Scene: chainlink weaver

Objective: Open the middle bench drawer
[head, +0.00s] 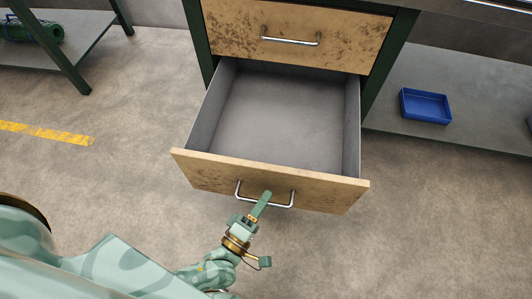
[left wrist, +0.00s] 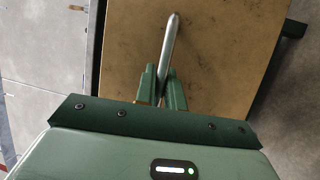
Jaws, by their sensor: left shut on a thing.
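A drawer (head: 200,172) with a worn tan front is pulled far out of the bench, and its grey inside is empty. Its silver bar handle (head: 282,206) is on the front. My left gripper (head: 264,198) is at the handle and shut on it. In the left wrist view, the fingers (left wrist: 161,88) close around the handle bar (left wrist: 170,45), with the tan drawer front (left wrist: 225,50) behind. My right gripper is not in view.
Another closed drawer (head: 230,30) with a handle sits above. A blue tray (head: 425,106) lies on the low shelf at right. A green rolled thing (head: 35,28) lies on a shelf at top left. The floor around the drawer is clear, with a yellow stripe (head: 45,133) at left.

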